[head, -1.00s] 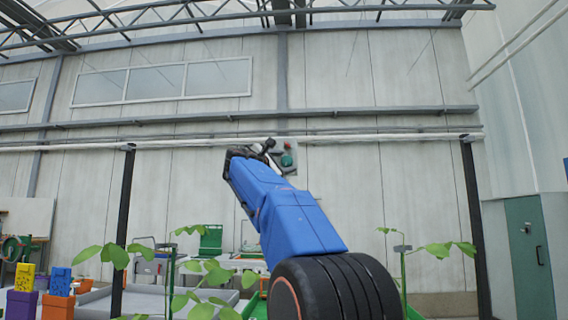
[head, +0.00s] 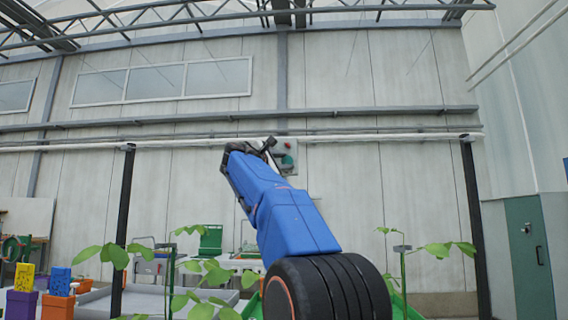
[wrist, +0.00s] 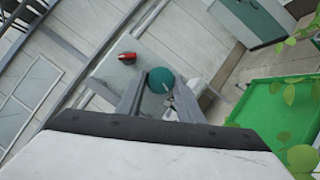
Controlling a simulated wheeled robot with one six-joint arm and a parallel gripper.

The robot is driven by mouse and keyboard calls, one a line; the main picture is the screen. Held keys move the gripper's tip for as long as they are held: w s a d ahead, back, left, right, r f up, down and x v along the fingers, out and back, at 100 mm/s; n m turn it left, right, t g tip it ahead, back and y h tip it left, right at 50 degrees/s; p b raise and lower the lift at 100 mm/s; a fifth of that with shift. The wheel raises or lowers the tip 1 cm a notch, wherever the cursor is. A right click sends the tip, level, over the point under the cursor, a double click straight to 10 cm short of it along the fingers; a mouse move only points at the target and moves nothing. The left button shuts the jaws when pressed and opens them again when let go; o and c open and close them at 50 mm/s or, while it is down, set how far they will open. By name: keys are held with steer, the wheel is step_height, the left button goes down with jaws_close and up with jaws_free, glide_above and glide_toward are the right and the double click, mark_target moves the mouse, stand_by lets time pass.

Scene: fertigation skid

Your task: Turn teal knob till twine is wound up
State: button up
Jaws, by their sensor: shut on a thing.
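The teal knob (wrist: 161,80) is round with a pale pointer line and sits on a light grey panel (wrist: 138,64). In the wrist view it is between the two fingertips of my gripper (wrist: 158,88), which is shut on it. In the head view the knob (head: 287,161) shows just right of my gripper (head: 272,150), partly covered by it. I cannot make out the twine in either view.
A red button (wrist: 127,58) sits on the same panel, beside the knob. A green tray or bench (wrist: 280,105) and leaves lie to the right in the wrist view. Plants (head: 205,275) and colored blocks (head: 60,281) stand low in the head view.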

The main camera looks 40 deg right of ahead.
steer(key=m+y, duration=0.1)
steer(key=m, duration=0.1)
steer(key=m+g, duration=0.1)
steer(key=m, duration=0.1)
steer(key=m+y, duration=0.1)
steer(key=m, duration=0.1)
steer(key=shift+r+y, duration=0.25)
steer(key=shift+y, duration=0.05)
steer(key=m+y, duration=0.1)
steer(key=m, duration=0.1)
steer(key=shift+r+m+y, duration=0.1)
steer(key=shift+m+y, duration=0.7)
steer(key=shift+m, duration=0.2)
stand_by(0.4)
steer(key=o, duration=1.1)
steer(key=shift+c, duration=0.2)
steer(key=shift+s+r, duration=0.1)
